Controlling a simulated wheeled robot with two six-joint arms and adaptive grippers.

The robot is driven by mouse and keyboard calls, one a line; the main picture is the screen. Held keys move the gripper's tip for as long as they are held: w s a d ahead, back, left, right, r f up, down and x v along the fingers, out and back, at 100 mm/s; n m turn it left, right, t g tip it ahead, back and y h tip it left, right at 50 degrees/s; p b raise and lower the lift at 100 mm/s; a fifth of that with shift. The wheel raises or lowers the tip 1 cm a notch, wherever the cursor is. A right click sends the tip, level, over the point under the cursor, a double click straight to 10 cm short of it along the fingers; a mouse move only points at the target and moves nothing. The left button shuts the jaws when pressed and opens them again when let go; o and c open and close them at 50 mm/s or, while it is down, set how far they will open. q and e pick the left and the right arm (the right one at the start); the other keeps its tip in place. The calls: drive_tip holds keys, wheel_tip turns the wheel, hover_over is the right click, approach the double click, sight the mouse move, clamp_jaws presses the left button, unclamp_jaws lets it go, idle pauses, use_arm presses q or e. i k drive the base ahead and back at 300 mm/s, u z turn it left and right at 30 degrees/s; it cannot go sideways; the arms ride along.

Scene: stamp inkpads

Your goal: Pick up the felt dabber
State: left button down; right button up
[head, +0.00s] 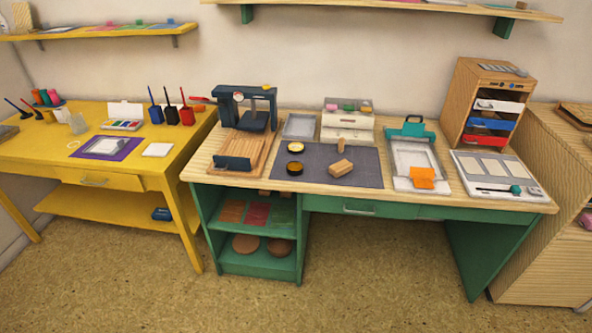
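A dark grey mat (372,177) lies on the middle of the green desk's wooden top. A light wooden block (341,168) lies on the mat. A small upright wooden piece (341,145) stands just behind it, near the mat's back edge. Either could be the felt dabber; I cannot tell which at this size. Neither of my grippers is in view.
A dark blue press (247,103) and wooden tray (238,150) stand left of the mat. A teal clipboard-like frame with an orange piece (422,176) is right, beside a white tray (497,174). A wooden drawer rack (489,100) stands behind. The mat's front right is bare.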

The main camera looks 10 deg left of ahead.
sight(340, 147)
drive_tip(key=u, duration=1.5)
drive_tip(key=i, duration=0.7)
drive_tip(key=z, duration=2.4)
